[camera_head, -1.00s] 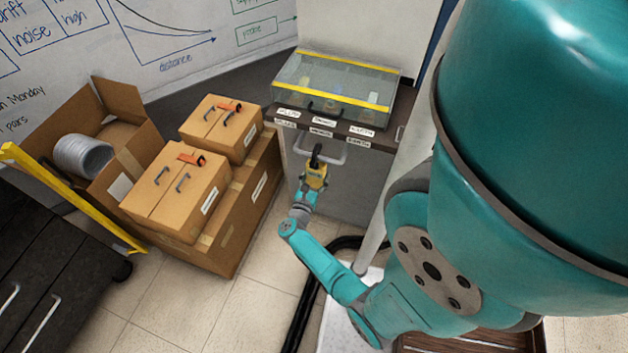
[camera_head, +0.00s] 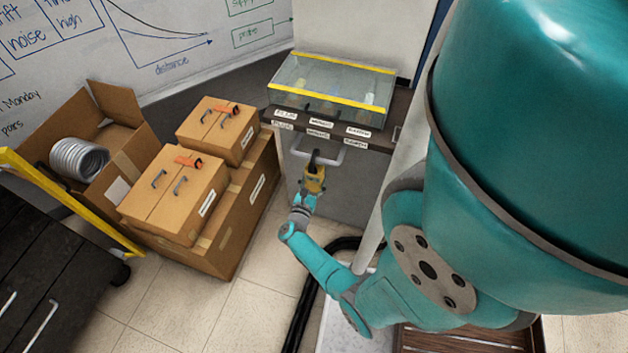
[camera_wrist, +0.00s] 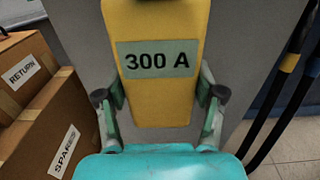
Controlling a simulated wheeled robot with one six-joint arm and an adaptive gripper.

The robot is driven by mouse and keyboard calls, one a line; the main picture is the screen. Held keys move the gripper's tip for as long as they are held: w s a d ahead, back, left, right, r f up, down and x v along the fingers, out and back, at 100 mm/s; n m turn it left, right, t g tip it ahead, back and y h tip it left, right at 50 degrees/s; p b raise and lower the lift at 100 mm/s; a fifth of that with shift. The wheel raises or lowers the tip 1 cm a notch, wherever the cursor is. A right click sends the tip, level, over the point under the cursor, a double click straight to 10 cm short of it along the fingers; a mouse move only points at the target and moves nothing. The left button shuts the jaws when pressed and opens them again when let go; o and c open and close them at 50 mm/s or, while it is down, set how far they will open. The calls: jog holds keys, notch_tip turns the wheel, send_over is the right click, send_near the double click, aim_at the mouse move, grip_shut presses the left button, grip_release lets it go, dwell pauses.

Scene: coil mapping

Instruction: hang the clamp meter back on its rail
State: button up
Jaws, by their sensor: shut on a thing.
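The clamp meter (camera_head: 314,180) is yellow with a dark jaw at its top. In the wrist view its yellow body (camera_wrist: 160,95) fills the middle and carries a "300 A" label. My gripper (camera_head: 308,193) is shut on it, with one finger on each side of the body in the wrist view (camera_wrist: 160,98). The meter is upright in front of the grey cabinet. Its dark jaw is at the light rail (camera_head: 330,156) on the cabinet front; I cannot tell whether it is hooked over the rail or only in front of it.
A glass case (camera_head: 330,85) with yellow edges stands on the labelled cabinet top (camera_head: 360,140). Cardboard boxes (camera_head: 178,195) are stacked left of the cabinet. A dark cart (camera_head: 50,250) with a yellow handle stands farther left. A black hose (camera_head: 300,305) lies on the floor.

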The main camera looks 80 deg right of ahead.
jog(key=o, duration=1.5)
jog(key=shift+w+a, duration=0.2)
jog(key=shift+a, duration=1.8)
jog(key=shift+w+a, duration=0.25)
jog(key=shift+a, duration=1.7)
jog(key=shift+w+a, duration=0.2)
jog(key=shift+a, duration=1.8)
